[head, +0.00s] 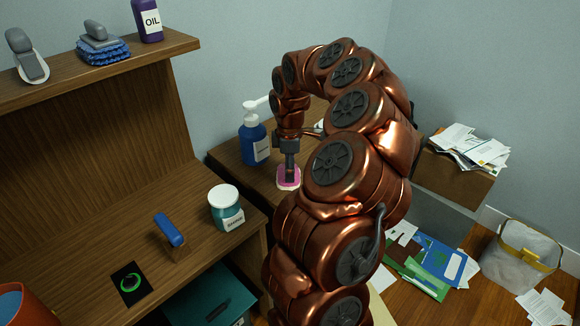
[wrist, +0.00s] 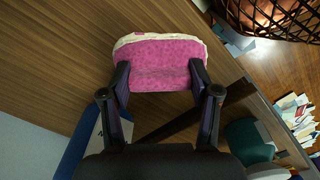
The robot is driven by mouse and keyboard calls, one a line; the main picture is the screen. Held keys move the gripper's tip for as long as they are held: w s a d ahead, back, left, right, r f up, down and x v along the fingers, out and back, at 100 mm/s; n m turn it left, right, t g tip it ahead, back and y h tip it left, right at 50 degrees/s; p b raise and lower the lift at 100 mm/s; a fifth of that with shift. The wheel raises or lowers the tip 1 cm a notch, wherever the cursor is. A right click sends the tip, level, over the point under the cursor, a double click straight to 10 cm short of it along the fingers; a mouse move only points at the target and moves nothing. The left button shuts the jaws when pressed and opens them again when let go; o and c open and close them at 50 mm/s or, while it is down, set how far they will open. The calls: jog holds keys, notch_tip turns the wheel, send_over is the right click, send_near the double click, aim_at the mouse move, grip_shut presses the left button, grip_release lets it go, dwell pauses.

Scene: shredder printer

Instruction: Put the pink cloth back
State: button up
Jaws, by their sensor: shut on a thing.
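The pink cloth (head: 288,178) is a small pink pad with a cream edge, low over the brown desk at the back, beside the blue pump bottle (head: 254,140). My gripper (head: 291,168) points down and is shut on it. In the wrist view the pink cloth (wrist: 160,62) spans the space between the two fingertips of my gripper (wrist: 160,78). I cannot tell whether the cloth touches the desk. My arm hides part of the desk on the right.
A shelf (head: 105,62) at left holds a blue cloth stack (head: 103,50), a grey-handled brush (head: 27,55) and a purple oil bottle (head: 148,20). A teal jar (head: 226,208) and blue stapler-like object (head: 169,230) stand below. Papers and a bin (head: 522,256) are right.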

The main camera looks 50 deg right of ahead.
jog(key=o, duration=1.4)
jog(key=shift+c, duration=0.2)
notch_tip(320, 180, up, 12)
